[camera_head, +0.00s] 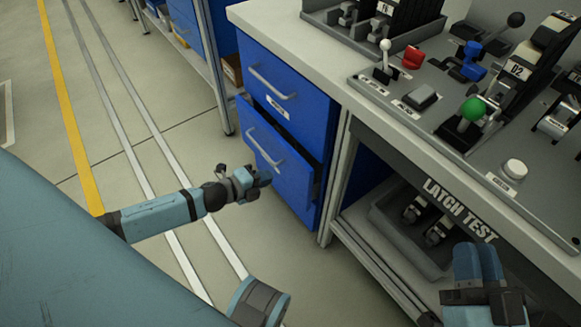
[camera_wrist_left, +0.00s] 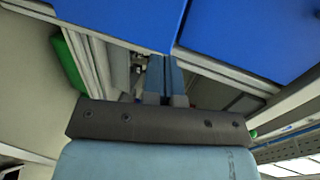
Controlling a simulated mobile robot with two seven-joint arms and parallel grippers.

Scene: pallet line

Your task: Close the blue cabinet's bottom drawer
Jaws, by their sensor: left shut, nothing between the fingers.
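The blue cabinet (camera_head: 318,112) stands under the left end of the workbench in the head view. Its bottom drawer (camera_head: 296,187) is partly pulled out, its front standing forward of the top drawer (camera_head: 262,75). The bottom drawer has a silver bar handle (camera_head: 266,152). My left gripper (camera_head: 264,175) is shut and empty, close to the lower part of the bottom drawer's front; I cannot tell whether it touches. Its fingers (camera_wrist_left: 165,78) show together in the left wrist view, below large blue panels (camera_wrist_left: 250,38). My right gripper (camera_head: 477,262) looks shut and empty at the lower right.
The workbench top (camera_head: 290,42) carries levers, a green knob (camera_head: 472,109) and a red part (camera_head: 413,57). A grey bin (camera_head: 388,222) with parts sits on the shelf below, behind a "LATCH TEST" rail.

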